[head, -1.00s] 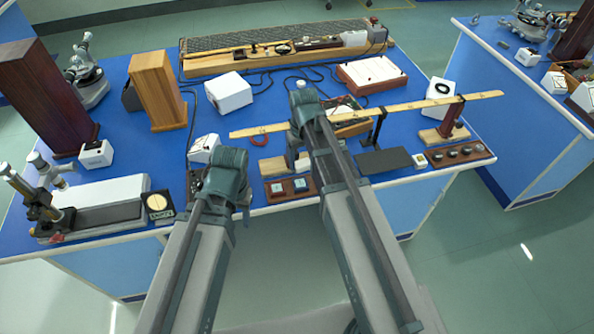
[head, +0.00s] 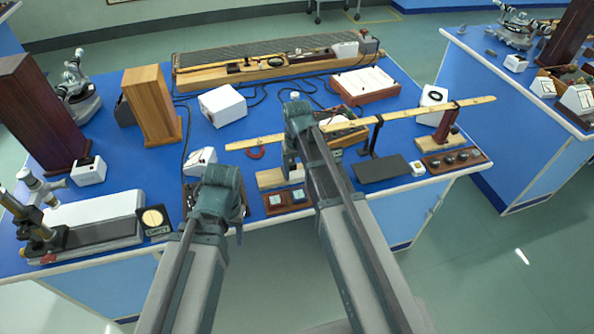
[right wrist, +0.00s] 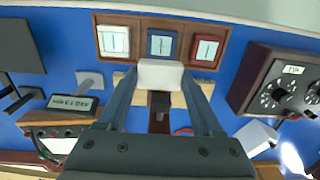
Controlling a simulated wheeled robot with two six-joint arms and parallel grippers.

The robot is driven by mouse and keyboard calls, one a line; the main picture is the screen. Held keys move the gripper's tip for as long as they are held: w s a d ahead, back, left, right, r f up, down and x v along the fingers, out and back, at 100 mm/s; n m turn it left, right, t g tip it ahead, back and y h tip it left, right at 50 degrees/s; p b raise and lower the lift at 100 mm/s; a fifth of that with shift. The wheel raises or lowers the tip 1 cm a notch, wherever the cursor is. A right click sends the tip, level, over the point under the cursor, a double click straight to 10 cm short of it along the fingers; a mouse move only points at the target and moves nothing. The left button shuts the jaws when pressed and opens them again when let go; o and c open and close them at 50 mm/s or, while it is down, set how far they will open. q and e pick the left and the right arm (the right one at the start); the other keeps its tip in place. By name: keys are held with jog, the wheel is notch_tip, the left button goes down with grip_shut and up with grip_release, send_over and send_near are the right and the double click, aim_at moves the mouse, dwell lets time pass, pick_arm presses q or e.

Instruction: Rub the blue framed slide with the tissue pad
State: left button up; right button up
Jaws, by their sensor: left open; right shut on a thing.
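The blue framed slide (right wrist: 162,44) lies in the middle of a wooden slide tray (right wrist: 146,24), between a white framed slide (right wrist: 115,41) and a red framed slide (right wrist: 206,50). My right gripper (right wrist: 160,82) is shut on the white tissue pad (right wrist: 160,73). In the right wrist view the pad sits just below the blue slide and overlaps its lower edge; I cannot tell whether they touch. In the head view the blue slide (head: 298,196) shows beside my right arm, which hides the white slide. My left gripper (head: 228,205) is open, left of the tray; its fingers are mostly hidden.
A long wooden rule (head: 400,116) on stands crosses the bench behind the tray. A dark flat plate (head: 380,174) and a wooden block with knobs (head: 456,159) lie to the right. A small box with a round dial (head: 154,220) stands at the left front edge.

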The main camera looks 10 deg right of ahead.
aim_at(297, 181)
notch_tip(297, 181, down, 5)
jog(key=b, duration=0.4)
jog(key=shift+f, duration=0.1)
jog(key=shift+s, duration=0.3)
jog(key=shift+s+d, duration=0.1)
jog(key=shift+s, duration=1.6)
jog(key=w, duration=0.4)
jog(key=shift+r, duration=0.2)
jog(key=shift+w+r+p, duration=0.1)
jog(key=shift+r+p, duration=1.2)
jog(key=shift+r, duration=0.05)
notch_tip(297, 181, up, 5)
jog(key=p, duration=0.4)
jog(key=shift+f+p, duration=0.1)
jog(key=shift+p, duration=0.3)
jog(key=shift+f, duration=0.25)
